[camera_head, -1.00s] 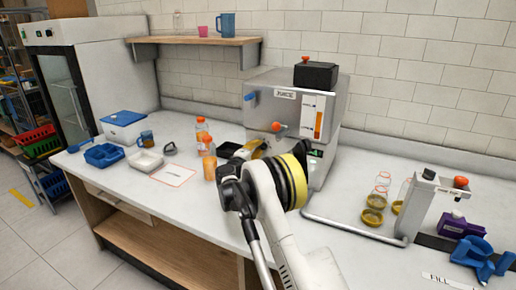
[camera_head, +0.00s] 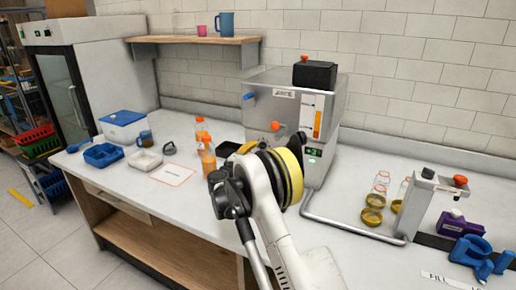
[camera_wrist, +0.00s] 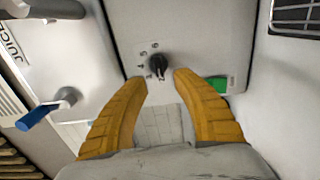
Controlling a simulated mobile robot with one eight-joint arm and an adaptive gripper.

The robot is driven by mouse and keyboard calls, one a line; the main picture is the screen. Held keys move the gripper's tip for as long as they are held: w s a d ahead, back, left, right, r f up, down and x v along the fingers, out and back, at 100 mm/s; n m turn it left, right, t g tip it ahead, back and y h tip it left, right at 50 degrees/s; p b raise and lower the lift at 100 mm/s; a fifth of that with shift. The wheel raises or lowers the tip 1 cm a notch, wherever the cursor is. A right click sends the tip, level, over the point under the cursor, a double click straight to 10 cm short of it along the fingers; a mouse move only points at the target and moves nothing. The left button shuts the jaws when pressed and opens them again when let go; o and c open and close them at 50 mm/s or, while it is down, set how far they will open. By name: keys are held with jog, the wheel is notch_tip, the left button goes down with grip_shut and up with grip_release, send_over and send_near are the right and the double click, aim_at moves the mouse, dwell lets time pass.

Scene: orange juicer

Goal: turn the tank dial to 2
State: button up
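The tank dial (camera_wrist: 158,65) is a small black knob on the grey face of the juice machine (camera_head: 262,108), with printed numbers around it in the wrist view. I cannot tell clearly which number it points to. My gripper (camera_wrist: 161,79) is open, its two orange fingers on either side just short of the dial, with gaps visible between fingertips and knob. In the head view my arm hides the dial, and only a bit of yellow finger shows. A green display (camera_wrist: 217,84) is right of the dial; it also shows in the head view (camera_head: 313,152), too small to read.
A blue-handled tap (camera_wrist: 42,114) sticks out left of the dial. An orange knob (camera_head: 278,127) is on the machine's front. A grey pipe (camera_head: 350,228) runs along the counter to the right.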

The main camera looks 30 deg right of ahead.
jog(key=v, duration=0.7)
jog(key=shift+s+a, duration=0.2)
